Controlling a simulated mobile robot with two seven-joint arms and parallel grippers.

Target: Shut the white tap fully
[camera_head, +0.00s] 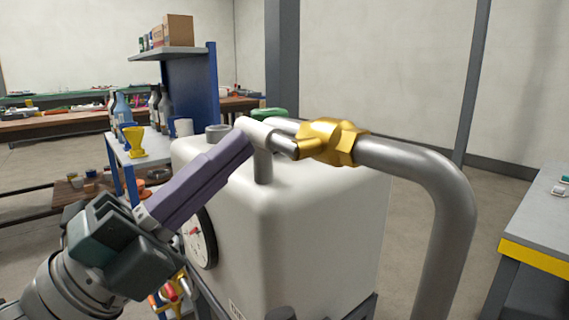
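The white tap handle (252,129) shows as a short pale lever above the corner of a white tank. It lies beside the brass valve body (333,141), on a thick grey pipe (440,185) that bends down to the right. My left gripper (243,145) reaches in from the lower left. Its purple fingers overlap into one bar, and their tips are at the free end of the white handle. They look to touch it, but I cannot tell whether they hold it. The gap between the fingers is hidden. My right gripper is out of view.
The white tank (320,225) with a round gauge (200,238) stands just below the handle. A grey workbench (540,225) stands at the right. Floor is open between tank and bench.

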